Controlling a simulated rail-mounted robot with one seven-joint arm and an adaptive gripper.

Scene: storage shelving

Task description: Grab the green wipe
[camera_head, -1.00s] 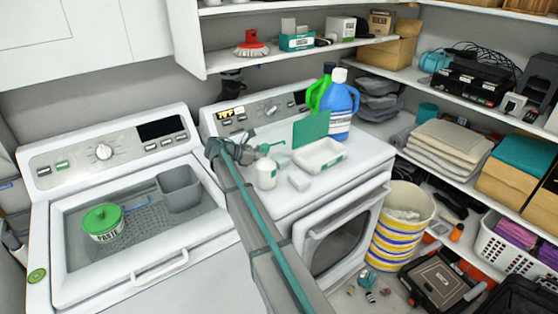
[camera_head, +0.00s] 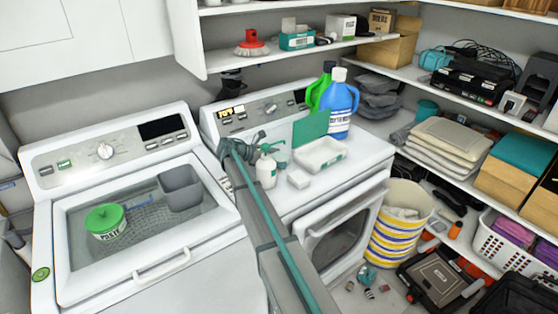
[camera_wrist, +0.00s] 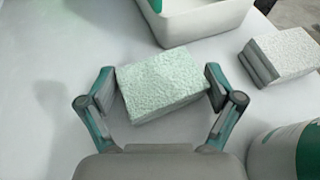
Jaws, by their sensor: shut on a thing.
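The green wipe (camera_wrist: 162,84), a pale green rough-textured block, sits between the two fingers of my gripper (camera_wrist: 160,88) in the wrist view. The fingers are closed on its left and right sides. The wipe is slightly tilted in the picture and has a white surface behind it. In the head view my gripper (camera_head: 276,150) is over the right-hand white machine, behind a white pump bottle (camera_head: 267,173). The bottle and my arm hide much of the gripper there, and I cannot clearly make out the wipe.
A white tray (camera_head: 320,155) and a small white block (camera_head: 299,180) stand close by on the machine top (camera_head: 357,170). A blue bottle (camera_head: 340,108) and an upright green panel (camera_head: 309,130) stand behind. A shelf (camera_head: 285,54) hangs above the machine.

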